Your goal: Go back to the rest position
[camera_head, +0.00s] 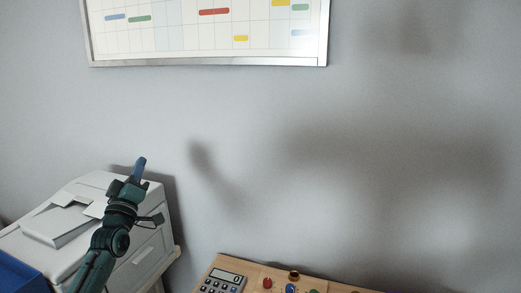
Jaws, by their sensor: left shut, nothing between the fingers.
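My left gripper (139,170) is at the lower left, on a dark green arm that comes in from the bottom. Its blue fingers are together and point up, with nothing visible between them. In the picture it overlaps the right part of a white printer (88,198). I cannot tell how far the gripper is from the printer. My right gripper is not in view.
A wooden surface (262,272) at the bottom holds a calculator (222,281) and several small coloured pieces. A blue object (20,275) is in the lower left corner. A framed planner board (205,40) hangs on the grey wall. The wall's middle is bare.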

